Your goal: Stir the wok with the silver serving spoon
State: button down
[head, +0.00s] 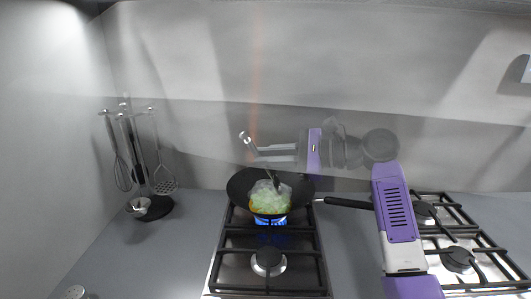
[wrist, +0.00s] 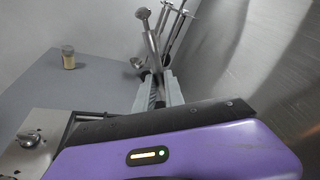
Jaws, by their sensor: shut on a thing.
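The black wok (head: 240,188) stands on the back burner of the left hob over a blue flame, its long handle pointing right. It holds pale green chopped food (head: 268,200). My gripper (head: 264,154) is above the wok and reaches in from the right. It is shut on the silver serving spoon (head: 246,141), whose handle end sticks up to the left of the fingers. The spoon's lower end reaches down into the wok at the food; its tip is hard to make out. In the wrist view, the spoon handle (wrist: 151,42) rises between the fingertips (wrist: 158,90).
A utensil stand (head: 156,207) with a whisk, ladle and slotted turner stands on the counter at left. A small jar (wrist: 68,58) stands on the counter. A second hob (head: 460,240) is at right. The wall is close behind the wok.

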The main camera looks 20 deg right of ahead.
jog(key=shift+w+d+f+b, duration=0.1)
jog(key=shift+w+d+f, duration=0.25)
jog(key=shift+f, duration=0.25)
jog(key=shift+w+d+f+b, duration=0.1)
jog(key=shift+w+d+f, duration=0.2)
jog(key=shift+f, duration=0.35)
jog(key=shift+w+d+f+b, duration=0.1)
jog(key=shift+w+d+f, duration=0.2)
jog(key=shift+f, duration=0.3)
jog(key=shift+p, duration=0.7)
